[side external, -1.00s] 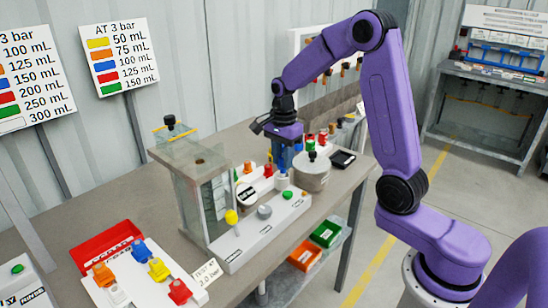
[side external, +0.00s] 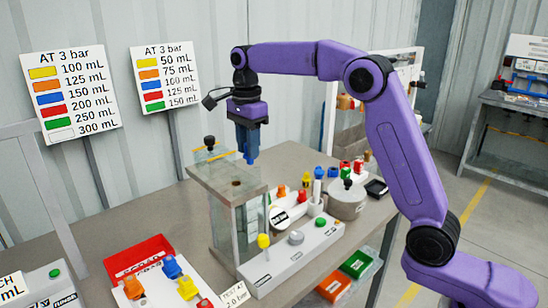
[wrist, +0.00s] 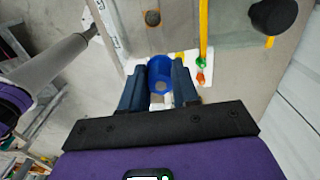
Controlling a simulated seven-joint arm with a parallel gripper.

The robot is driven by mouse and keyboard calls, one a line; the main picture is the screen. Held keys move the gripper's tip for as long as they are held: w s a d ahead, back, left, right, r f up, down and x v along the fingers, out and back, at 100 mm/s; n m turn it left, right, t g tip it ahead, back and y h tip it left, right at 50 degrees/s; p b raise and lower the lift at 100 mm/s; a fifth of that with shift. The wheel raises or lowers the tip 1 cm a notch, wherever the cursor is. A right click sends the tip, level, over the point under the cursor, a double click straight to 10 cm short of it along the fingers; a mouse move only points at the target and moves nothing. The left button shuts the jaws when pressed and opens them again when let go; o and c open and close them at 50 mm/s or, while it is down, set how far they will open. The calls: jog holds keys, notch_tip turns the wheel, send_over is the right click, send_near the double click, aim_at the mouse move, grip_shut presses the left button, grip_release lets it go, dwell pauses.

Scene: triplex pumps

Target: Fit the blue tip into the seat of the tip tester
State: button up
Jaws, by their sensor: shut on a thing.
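My gripper (side external: 247,146) is shut on a blue tip (side external: 250,159) and holds it in the air. In the wrist view the tip (wrist: 160,76) sits between the two fingers as a round blue cup with a pale centre. The tip tester (side external: 229,225) is a clear-walled tank with a grey top plate and a white control base. A dark round hole in the plate, apparently the seat (side external: 237,183), is empty. It also shows in the wrist view (wrist: 152,18). The tip is above the plate, apart from it and off to one side of the hole.
A black knob (side external: 209,141) and yellow strip stand at the plate's back. The white base (side external: 296,252) has yellow and grey knobs and a green button. A grey pot (side external: 347,200) and coloured tips stand to the right. A red tray (side external: 140,251) and more tips lie front left.

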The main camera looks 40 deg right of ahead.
jog(key=a+r, duration=0.1)
jog(key=a, duration=0.1)
jog(key=a+r, duration=0.2)
jog(key=shift+s+a+r, duration=0.1)
jog(key=shift+a+r, duration=0.2)
jog(key=shift+a, duration=0.05)
jog(key=shift+f, duration=0.1)
jog(key=shift+f, duration=2.8)
jog(key=shift+f, duration=1.5)
jog(key=o, duration=1.1)
notch_tip(320, 180, up, 12)
